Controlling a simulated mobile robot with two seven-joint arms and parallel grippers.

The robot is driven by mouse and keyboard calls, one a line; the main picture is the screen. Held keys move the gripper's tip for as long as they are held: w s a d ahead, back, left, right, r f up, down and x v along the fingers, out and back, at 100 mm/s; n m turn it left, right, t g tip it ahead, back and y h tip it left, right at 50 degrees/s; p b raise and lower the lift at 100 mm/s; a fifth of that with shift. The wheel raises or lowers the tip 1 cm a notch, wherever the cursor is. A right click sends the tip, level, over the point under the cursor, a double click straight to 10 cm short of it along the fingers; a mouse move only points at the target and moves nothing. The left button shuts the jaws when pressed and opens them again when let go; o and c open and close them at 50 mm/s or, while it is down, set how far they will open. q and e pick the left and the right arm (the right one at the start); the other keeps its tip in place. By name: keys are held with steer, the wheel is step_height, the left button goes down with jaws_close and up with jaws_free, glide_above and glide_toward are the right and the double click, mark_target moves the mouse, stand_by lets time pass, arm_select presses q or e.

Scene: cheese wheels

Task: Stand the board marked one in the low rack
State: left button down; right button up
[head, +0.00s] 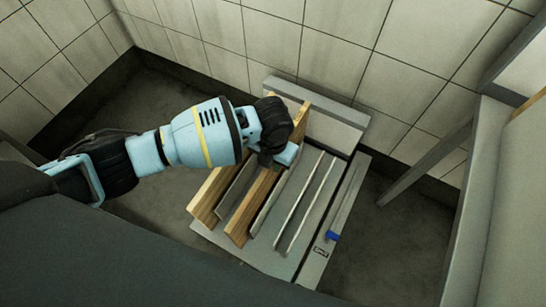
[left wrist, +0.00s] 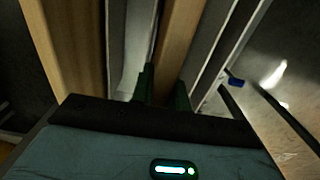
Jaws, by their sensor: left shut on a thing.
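The low rack (head: 283,258) is grey with several upright dividers and stands on the floor against the tiled wall. Two wooden boards stand on edge between its dividers. My left gripper (head: 278,158) is shut on the right-hand wooden board (head: 247,214), gripping its upper edge. In the left wrist view, dark green fingers (left wrist: 162,90) sit on both sides of this board (left wrist: 175,45). The other wooden board (head: 206,197) stands to its left, also in the left wrist view (left wrist: 72,45). I cannot read a number on either board. My right gripper is not in view.
The slots right of the held board are empty. A blue piece (head: 332,236) and a small label (head: 320,251) are on the rack's right side. A grey post and panel (head: 478,180) stand to the right, with clear floor (head: 395,235) between.

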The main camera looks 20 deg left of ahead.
arm_select(q)
steer(key=shift+f+b, duration=0.35)
steer(key=shift+f, duration=0.5)
steer(key=c, duration=1.3)
jaws_free()
steer(key=shift+f, duration=0.1)
